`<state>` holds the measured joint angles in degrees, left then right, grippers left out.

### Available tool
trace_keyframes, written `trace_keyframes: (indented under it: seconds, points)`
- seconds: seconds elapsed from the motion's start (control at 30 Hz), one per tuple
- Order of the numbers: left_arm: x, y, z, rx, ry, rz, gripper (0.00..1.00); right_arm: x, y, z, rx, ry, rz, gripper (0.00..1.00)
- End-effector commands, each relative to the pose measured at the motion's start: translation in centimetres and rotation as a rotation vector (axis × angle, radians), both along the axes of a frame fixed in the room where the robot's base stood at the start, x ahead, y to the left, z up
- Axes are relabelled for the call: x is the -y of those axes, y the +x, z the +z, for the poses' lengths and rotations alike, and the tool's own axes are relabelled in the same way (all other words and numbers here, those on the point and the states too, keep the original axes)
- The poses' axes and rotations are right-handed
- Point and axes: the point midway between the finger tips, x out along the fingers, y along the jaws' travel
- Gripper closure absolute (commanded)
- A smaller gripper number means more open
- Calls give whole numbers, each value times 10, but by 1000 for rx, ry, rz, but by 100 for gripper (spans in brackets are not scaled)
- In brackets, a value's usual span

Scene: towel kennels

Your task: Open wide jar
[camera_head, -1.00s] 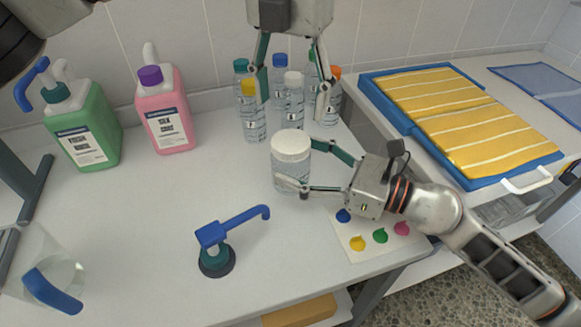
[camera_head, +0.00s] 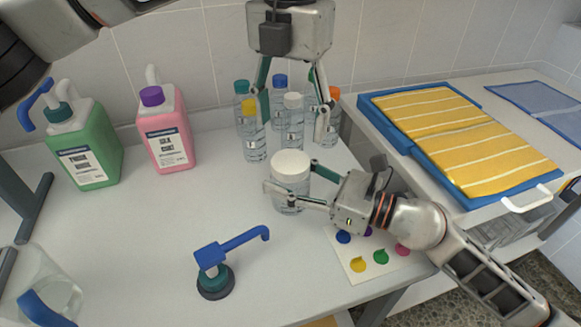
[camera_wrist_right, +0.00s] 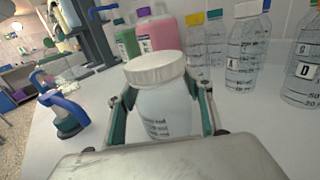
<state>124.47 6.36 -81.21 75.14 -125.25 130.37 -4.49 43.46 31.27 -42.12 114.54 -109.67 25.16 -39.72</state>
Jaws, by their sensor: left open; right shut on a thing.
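The wide jar (camera_head: 289,182) is clear with a white ribbed lid (camera_head: 291,165) on top. It stands upright on the white table, and its lid is on. In the right wrist view the jar (camera_wrist_right: 167,112) sits between the fingers with its lid (camera_wrist_right: 154,69) above them. My right gripper (camera_head: 290,181) is shut on the jar's body from the right side. My left gripper (camera_head: 291,122) is open, pointing down, above and behind the jar, in front of several bottles. It holds nothing.
Several clear bottles (camera_head: 292,120) with coloured caps stand behind the jar. Green (camera_head: 88,150) and pink (camera_head: 166,135) jugs stand at the back left. A blue pump (camera_head: 228,262) is front left of the jar. A paint card (camera_head: 357,265) lies under my right arm.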

Motion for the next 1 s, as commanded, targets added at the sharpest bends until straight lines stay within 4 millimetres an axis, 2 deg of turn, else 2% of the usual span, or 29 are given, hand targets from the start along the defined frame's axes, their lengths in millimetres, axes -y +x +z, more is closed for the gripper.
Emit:
trace_keyframes:
  seconds: [0.13, 0.27, 1.0]
  points:
    - [0, 0, 0, 0, 1, -135, 37, 0, 0, 0, 0, 0, 0, 100]
    - [0, 0, 0, 2, 2, -349, 37, 0, 0, 0, 0, 0, 0, 100]
    - [0, 0, 0, -2, 3, -1706, 37, 0, 0, 0, 0, -1, 0, 100]
